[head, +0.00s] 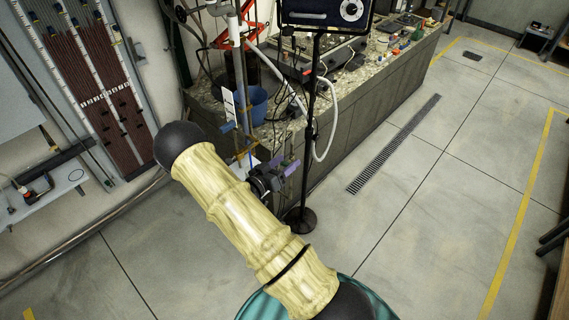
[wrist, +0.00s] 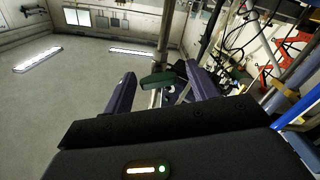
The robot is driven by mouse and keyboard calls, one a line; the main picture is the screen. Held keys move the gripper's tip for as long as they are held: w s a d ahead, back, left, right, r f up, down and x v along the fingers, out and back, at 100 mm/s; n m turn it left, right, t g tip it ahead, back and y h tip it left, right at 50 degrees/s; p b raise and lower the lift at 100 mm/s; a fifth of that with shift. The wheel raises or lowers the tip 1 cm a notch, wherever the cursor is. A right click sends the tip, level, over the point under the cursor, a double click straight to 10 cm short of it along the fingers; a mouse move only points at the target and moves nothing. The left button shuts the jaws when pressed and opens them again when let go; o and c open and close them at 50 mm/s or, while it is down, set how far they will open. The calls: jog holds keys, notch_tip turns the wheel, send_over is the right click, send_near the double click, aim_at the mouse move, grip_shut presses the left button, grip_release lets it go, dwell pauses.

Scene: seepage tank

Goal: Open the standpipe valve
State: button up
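A grey standpipe (wrist: 161,38) rises upright ahead of my gripper in the wrist view. A dark green bar, which looks like the valve handle (wrist: 163,79), lies crosswise in front of it. My gripper (wrist: 166,84) is open, with one purple finger on each side of the bar in the picture. I cannot tell whether the bar is between the fingertips or a little beyond them. No contact is clear. In the head view my gripper (head: 287,168) is near the bench end, partly hidden by my arm. The handle is hard to make out there.
The floor to the right is clear.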

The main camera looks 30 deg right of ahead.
jog(key=shift+s+a+f+b, duration=0.1)
jog(key=shift+s+a+b, duration=0.15)
jog(key=shift+a, duration=0.35)
jog(key=b+v, duration=0.5)
jog(key=v, duration=1.1)
jog(key=shift+a, duration=0.1)
